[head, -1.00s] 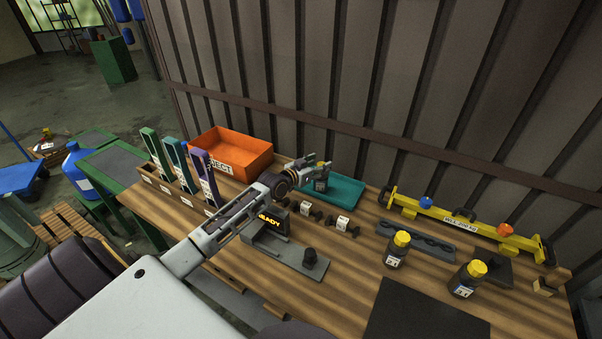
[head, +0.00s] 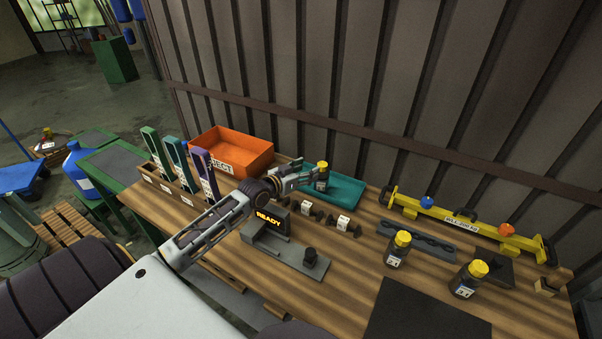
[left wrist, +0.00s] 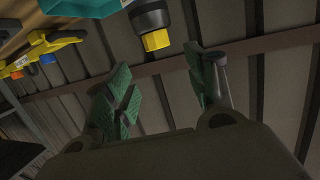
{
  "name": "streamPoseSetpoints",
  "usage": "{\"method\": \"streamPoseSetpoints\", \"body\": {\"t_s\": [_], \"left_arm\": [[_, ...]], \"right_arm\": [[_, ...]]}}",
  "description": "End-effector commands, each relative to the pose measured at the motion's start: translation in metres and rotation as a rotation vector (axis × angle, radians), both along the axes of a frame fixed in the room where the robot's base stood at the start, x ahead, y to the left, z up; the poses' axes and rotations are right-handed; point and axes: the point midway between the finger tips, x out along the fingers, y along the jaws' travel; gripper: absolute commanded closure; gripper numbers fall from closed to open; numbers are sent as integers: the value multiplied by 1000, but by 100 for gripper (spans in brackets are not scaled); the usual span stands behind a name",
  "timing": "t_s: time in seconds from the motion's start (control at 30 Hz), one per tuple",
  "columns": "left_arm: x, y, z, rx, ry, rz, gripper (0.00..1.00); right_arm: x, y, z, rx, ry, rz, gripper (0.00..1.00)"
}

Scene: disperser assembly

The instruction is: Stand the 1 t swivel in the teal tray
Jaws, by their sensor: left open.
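A dark swivel with a yellow top (head: 321,177) stands upright in the teal tray (head: 347,192), near its left end. Its label is too small to read. My left gripper (head: 306,176) is open and empty, just left of this swivel. In the left wrist view, the yellow-topped swivel (left wrist: 155,38) is beyond the open green-padded fingers of the gripper (left wrist: 160,88), apart from them. The tray (left wrist: 80,8) shows at that view's top edge. Two more dark swivels with yellow tops, one nearer the middle (head: 397,250) and one to the right (head: 467,280), stand on the bench. My right gripper is out of view.
An orange bin (head: 232,150) is left of the tray. A rack with upright coloured tools (head: 180,165) stands at the left. A READY fixture (head: 285,250), black-ended parts (head: 340,224) and a yellow beam (head: 470,227) share the bench. A ribbed wall closes the back.

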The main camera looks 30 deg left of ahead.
Motion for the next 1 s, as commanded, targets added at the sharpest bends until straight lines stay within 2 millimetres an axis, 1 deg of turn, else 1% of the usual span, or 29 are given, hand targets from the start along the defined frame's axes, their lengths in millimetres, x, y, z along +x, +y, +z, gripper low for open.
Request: {"method": "streamPoseSetpoints", "body": {"t_s": [0.2, 0.37, 1.0], "left_arm": [[-14, 2, 2, -1, 1, -1, 44], [-20, 3, 3, 0, 1, -1, 44], [-21, 3, 5, 0, 0, -1, 44]], "right_arm": [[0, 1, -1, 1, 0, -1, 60], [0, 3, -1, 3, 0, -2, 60], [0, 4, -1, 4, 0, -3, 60]]}}
